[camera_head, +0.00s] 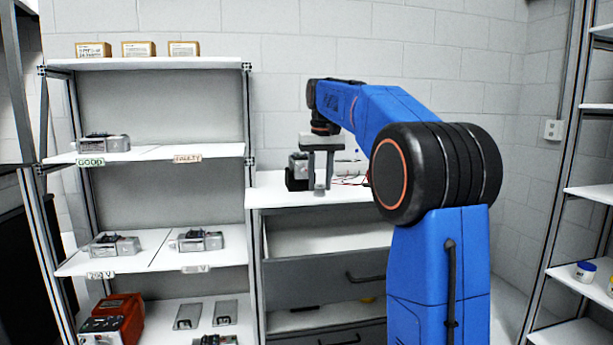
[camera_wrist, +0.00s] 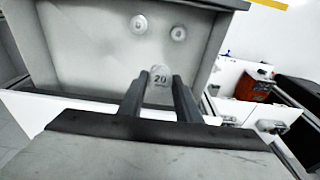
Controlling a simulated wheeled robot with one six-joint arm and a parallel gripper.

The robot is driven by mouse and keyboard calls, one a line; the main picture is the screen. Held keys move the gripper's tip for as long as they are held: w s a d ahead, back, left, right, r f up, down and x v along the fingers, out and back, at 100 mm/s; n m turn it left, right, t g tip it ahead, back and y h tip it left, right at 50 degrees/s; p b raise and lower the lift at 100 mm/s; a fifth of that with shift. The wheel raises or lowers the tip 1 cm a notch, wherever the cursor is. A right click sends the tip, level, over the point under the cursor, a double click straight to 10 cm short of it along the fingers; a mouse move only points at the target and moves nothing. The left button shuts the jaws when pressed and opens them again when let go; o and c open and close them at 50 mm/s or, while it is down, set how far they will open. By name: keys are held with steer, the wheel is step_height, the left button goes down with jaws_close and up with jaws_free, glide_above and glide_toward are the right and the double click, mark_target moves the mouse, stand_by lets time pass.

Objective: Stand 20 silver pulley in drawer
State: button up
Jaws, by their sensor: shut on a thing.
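My gripper (camera_wrist: 160,100) is shut on a silver pulley (camera_wrist: 159,78), whose pale face reads "20". In the head view my gripper (camera_head: 320,182) points down in front of the cabinet top, above the open upper drawer (camera_head: 315,281). In the wrist view the drawer's pale floor (camera_wrist: 90,45) lies beyond the held pulley, which is apart from it. Two small round silver pieces, one on the left (camera_wrist: 139,23) and one on the right (camera_wrist: 178,33), stand on that floor; their markings are too small to read.
A dark device (camera_head: 297,172) and red wires sit on the white cabinet top (camera_head: 275,196). A lower drawer below also stands open. A shelf rack (camera_head: 150,155) with several grey devices is at left.

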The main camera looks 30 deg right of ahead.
steer(key=shift+g, duration=0.7)
steer(key=s+d, duration=0.5)
steer(key=d, duration=0.6)
steer(key=s+d, duration=0.6)
steer(key=d, duration=0.5)
steer(key=shift+s+d, duration=0.3)
stand_by(1.6)
stand_by(0.4)
steer(key=shift+f, duration=12.05)
